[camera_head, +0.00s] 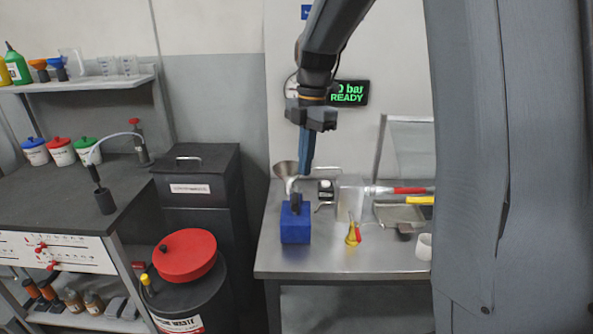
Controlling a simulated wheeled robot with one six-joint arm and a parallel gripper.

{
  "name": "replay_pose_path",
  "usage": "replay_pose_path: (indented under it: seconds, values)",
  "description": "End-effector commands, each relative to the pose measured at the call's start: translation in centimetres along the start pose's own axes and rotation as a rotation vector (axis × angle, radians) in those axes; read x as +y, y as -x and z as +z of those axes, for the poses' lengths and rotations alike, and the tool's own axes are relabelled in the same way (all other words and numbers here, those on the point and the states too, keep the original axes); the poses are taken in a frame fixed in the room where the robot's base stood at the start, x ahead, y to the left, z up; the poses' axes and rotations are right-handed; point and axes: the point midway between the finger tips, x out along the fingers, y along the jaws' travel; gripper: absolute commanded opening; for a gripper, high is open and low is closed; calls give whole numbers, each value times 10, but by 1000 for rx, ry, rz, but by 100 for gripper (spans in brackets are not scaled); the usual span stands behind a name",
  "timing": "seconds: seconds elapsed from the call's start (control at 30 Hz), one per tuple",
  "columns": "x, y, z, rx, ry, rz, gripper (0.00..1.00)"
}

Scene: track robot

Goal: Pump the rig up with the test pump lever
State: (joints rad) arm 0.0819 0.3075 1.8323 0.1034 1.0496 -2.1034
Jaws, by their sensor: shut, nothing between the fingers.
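The blue test pump (296,226) stands on the left part of the metal bench, with a dark part (296,202) on its top. I cannot make out a separate lever arm. My gripper (305,172) hangs down above the pump, with its long blue-grey fingers shut and empty. The fingertips look apart from the pump, though the depth between them is hard to judge. A black display (348,93) on the wall behind shows green text, partly covered by my arm, ending in "0 bar" and "READY".
My own column blocks the right side.

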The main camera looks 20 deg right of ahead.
Motion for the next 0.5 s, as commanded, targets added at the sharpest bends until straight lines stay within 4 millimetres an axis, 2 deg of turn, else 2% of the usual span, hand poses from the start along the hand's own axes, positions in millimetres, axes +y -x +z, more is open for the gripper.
replay_pose_path:
  seconds: [0.1, 0.5]
  values:
    - [-2, 8, -8, 3, 0, -4, 0]
    - [-2, 6, -23, 0, 0, -2, 0]
